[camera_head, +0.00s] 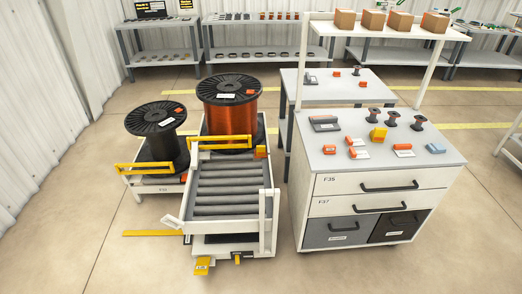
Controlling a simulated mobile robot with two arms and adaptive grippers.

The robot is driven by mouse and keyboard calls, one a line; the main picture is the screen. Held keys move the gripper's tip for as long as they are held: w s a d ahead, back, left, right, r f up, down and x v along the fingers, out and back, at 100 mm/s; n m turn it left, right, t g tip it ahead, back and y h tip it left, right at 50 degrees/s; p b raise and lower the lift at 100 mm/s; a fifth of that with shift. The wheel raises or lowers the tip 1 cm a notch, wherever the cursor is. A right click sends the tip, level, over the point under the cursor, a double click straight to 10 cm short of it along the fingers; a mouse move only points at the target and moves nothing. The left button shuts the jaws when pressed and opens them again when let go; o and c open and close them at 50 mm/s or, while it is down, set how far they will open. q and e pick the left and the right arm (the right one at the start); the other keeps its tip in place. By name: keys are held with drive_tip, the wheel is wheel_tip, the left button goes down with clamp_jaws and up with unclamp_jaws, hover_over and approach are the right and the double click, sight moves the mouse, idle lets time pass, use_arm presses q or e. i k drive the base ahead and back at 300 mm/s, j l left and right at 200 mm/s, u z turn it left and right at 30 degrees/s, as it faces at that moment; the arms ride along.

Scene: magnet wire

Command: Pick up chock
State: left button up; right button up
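No single thing is clearly marked as the chock. A yellow block (378,134) on the top of the white drawer cabinet looks like one. A yellow piece (201,266) sits low at the front of the roller cart, beside a smaller yellow and black piece (238,258); these look like pedals or tabs, and I cannot tell for sure. Neither of my grippers is in view.
The roller cart (274,236) stands left of the drawer cabinet (315,190). A copper wire spool (230,105) and a black spool (158,128) stand behind it on bases. Orange pieces and small spools lie on the cabinet. Front floor is clear.

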sight(260, 149)
drive_tip(key=i+j, duration=0.15)
drive_tip(key=j, duration=0.2)
drive_tip(key=i+j+z, duration=0.1)
drive_tip(key=j, duration=0.3)
drive_tip(key=i+j, duration=0.4)
drive_tip(key=j, duration=0.35)
drive_tip(key=i+j+z, duration=0.1)
drive_tip(key=j, duration=0.25)
drive_tip(key=i+j, duration=0.2)
drive_tip(key=j, duration=0.2)
drive_tip(key=z, duration=0.05)
